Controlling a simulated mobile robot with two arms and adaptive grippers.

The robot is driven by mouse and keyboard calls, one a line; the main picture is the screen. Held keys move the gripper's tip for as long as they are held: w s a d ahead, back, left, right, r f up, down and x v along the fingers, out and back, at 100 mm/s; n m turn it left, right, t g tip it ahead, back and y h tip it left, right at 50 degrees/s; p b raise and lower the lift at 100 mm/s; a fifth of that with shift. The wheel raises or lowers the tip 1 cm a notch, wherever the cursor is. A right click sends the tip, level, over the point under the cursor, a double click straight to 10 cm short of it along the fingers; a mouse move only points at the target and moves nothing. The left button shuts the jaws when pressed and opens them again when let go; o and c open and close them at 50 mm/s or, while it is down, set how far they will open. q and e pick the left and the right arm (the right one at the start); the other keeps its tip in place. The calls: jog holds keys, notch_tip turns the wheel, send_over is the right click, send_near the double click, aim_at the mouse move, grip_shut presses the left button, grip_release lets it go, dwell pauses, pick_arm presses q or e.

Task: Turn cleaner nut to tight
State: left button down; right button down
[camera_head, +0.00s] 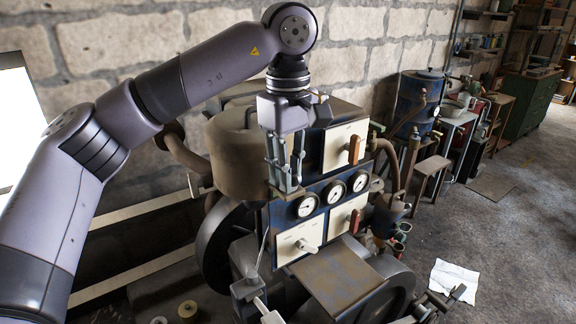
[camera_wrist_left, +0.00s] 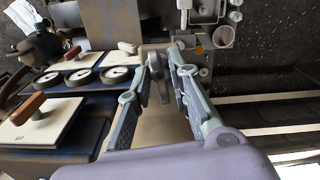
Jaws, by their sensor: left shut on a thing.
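The cleaner nut (camera_wrist_left: 159,72) is a small grey winged piece between my left fingertips in the wrist view. My left gripper (camera_head: 285,183) reaches down from above and is shut on it; its fingers also show in the wrist view (camera_wrist_left: 163,62). In the head view the fingers mostly hide the nut. The brown, rounded cleaner housing (camera_head: 232,150) stands just left of the fingers in the head view. The nut's thread and how far it is turned cannot be made out. My right gripper is not in view.
Close to the fingers is the blue panel with round gauges (camera_head: 333,191) and white plates, including one with a red-brown handle (camera_head: 354,149). A dark wheel (camera_head: 214,250) is below left. A blue drum (camera_head: 420,100) stands behind; the floor at right (camera_head: 520,240) is mostly clear.

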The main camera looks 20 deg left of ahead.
pick_arm(q)
jog(key=shift+m, duration=0.8)
jog(key=c, duration=1.5)
grip_release()
jog(key=shift+o, duration=0.2)
jog(key=shift+r, duration=0.1)
notch_tip(320, 180, up, 12)
